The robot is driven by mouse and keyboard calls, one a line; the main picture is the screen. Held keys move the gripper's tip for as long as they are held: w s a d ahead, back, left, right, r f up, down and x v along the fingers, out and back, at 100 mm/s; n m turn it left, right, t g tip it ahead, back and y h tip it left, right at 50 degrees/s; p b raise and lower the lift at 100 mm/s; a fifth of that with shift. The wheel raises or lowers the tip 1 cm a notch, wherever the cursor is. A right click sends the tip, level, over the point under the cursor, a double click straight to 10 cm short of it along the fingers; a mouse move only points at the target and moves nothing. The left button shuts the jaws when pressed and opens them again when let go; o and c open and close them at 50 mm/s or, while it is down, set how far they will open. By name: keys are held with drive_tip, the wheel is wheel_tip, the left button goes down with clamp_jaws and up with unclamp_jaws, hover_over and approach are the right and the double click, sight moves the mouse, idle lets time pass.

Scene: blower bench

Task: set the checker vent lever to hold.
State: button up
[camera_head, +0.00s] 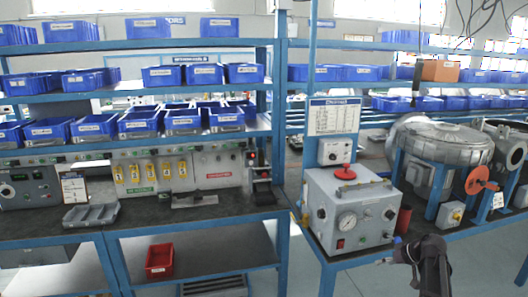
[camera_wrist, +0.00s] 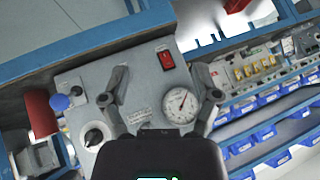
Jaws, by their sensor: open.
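The checker (camera_head: 335,236) is a grey box on the right bench, with a round gauge (camera_head: 347,221), a red switch and a red top knob (camera_head: 345,172). In the wrist view its front panel (camera_wrist: 142,92) shows the gauge (camera_wrist: 181,105), the red switch (camera_wrist: 166,60) and a black-and-white dial (camera_wrist: 96,135). A blue round knob (camera_wrist: 59,102) sits near the panel edge; it may be the vent lever's end, but its setting cannot be read. My gripper (camera_wrist: 166,84) is open and empty before the panel, its fingers apart on either side of the gauge area. In the head view my gripper (camera_head: 391,253) is at the checker's lower right.
A red cylinder (camera_head: 403,219) stands right of the checker, near the blue knob's side. A large metal blower (camera_head: 440,150) with an orange handwheel (camera_head: 480,180) is farther right. The left bench holds a grey tray (camera_head: 91,215). Open floor lies in front.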

drive_tip(key=s+a+f+m+g+h+b, duration=0.1)
drive_tip(key=s+a+f+g+h+b, duration=0.1)
drive_tip(key=s+a+f, duration=0.35)
drive_tip(key=s+a+f+m+g+h+b, duration=0.1)
drive_tip(key=s+a+f+g+h+b, duration=0.15)
drive_tip(key=s+a, duration=0.6)
drive_tip(key=s+a+f+m+g+h+b, duration=0.1)
drive_tip(key=s+a+f+g+b, duration=0.2)
drive_tip(key=a, duration=0.8)
wheel_tip(320, 180, up, 12)
drive_tip(key=t+p, duration=0.1)
drive_tip(key=p, duration=1.2)
drive_tip(key=shift+s, duration=0.35)
drive_tip(key=shift+t, duration=0.25)
idle(0.5)
